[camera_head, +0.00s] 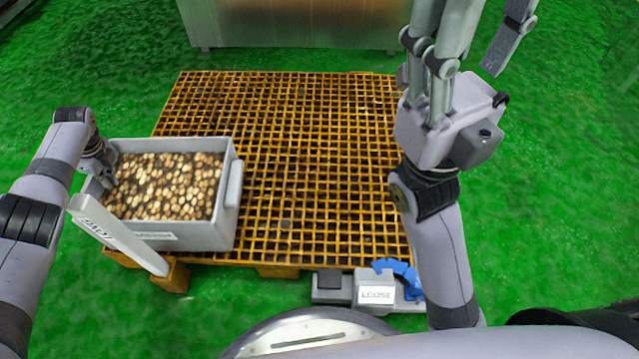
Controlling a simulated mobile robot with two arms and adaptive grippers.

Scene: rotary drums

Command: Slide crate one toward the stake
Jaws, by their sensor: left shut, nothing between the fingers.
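A grey crate (233,205), filled with brown and tan rounded pieces, stands on the left part of an orange slatted pallet (310,150). A label on its front wall is too small to read. My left gripper (108,178) is shut, pointing down at the crate's left end; its tips are by the inner side of the end wall, and contact is unclear. A pale grey slanted post (120,236) with a label passes in front of the crate's front left corner; I cannot tell if it is the stake. My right gripper (470,45) points up, its tips partly out of frame.
A grey device (335,288) with a blue part (398,272) and a "LOOSE" label lies at the pallet's front right. A large metal cabinet (290,25) stands behind the pallet. The pallet right of the crate is clear. The floor is green.

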